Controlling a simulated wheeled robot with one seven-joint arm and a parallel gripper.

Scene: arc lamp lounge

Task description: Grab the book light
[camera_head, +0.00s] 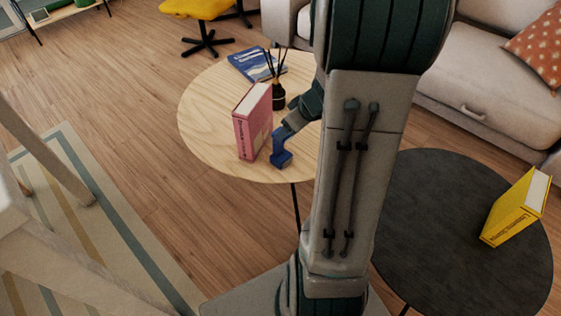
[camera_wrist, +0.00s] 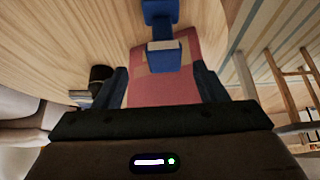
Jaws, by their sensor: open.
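The blue book light (camera_head: 282,158) stands at the front edge of the round wooden table (camera_head: 205,125), just right of an upright pink book (camera_head: 246,137). In the wrist view the book light (camera_wrist: 160,28) is at the top middle, with the pink book (camera_wrist: 165,90) below and behind it. My gripper (camera_head: 290,128) is beside the book light, partly hidden by my own arm. In the wrist view my gripper (camera_wrist: 160,75) is open, its two dark fingers left and right of the light's lower end. Nothing appears clamped between them; contact cannot be told.
A dark reed diffuser (camera_head: 278,97) and a flat blue book (camera_head: 252,65) are farther back on the wooden table. A dark round table (camera_head: 440,230) with a yellow book (camera_head: 517,208) stands at right. A sofa (camera_head: 490,85) is behind.

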